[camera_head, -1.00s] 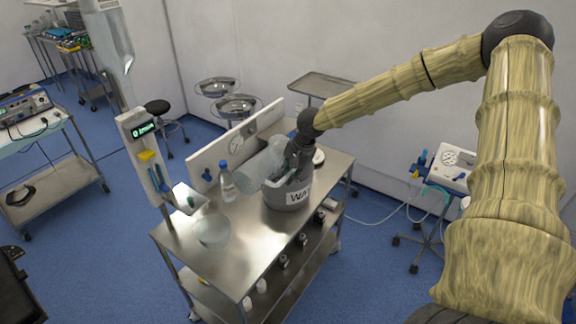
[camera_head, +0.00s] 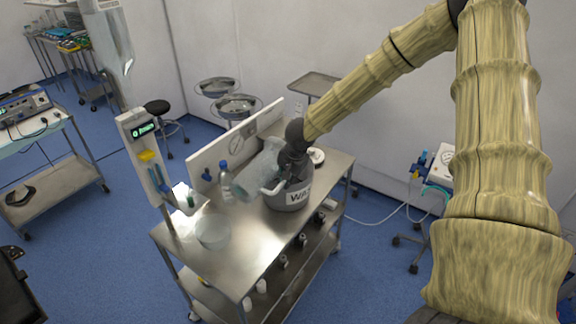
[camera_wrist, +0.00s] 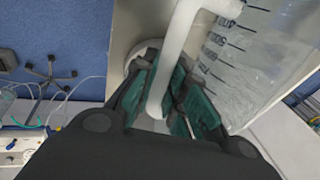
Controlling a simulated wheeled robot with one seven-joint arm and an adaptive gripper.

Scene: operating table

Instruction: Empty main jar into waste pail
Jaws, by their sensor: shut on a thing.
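The main jar (camera_head: 257,172) is a clear jug with a pale handle, and it hangs tilted in the air above the table, beside and partly over the grey waste pail. My gripper (camera_head: 285,181) is shut on the jar's handle. In the wrist view the dark green fingers (camera_wrist: 168,105) close around the white handle (camera_wrist: 176,60), and the jar's wall (camera_wrist: 250,60) shows black graduation marks. The waste pail (camera_head: 291,197) stands upright on the steel table with a white label reading "WA". My gripper and the jar hide most of its mouth. I cannot tell whether the jar holds liquid.
The steel table (camera_head: 250,245) carries a clear round dish (camera_head: 212,233) at its front left and a blue-capped bottle (camera_head: 225,182) close left of the jar. A white panel (camera_head: 212,155) stands along the back. Small items sit on the lower shelf. The table's front middle is clear.

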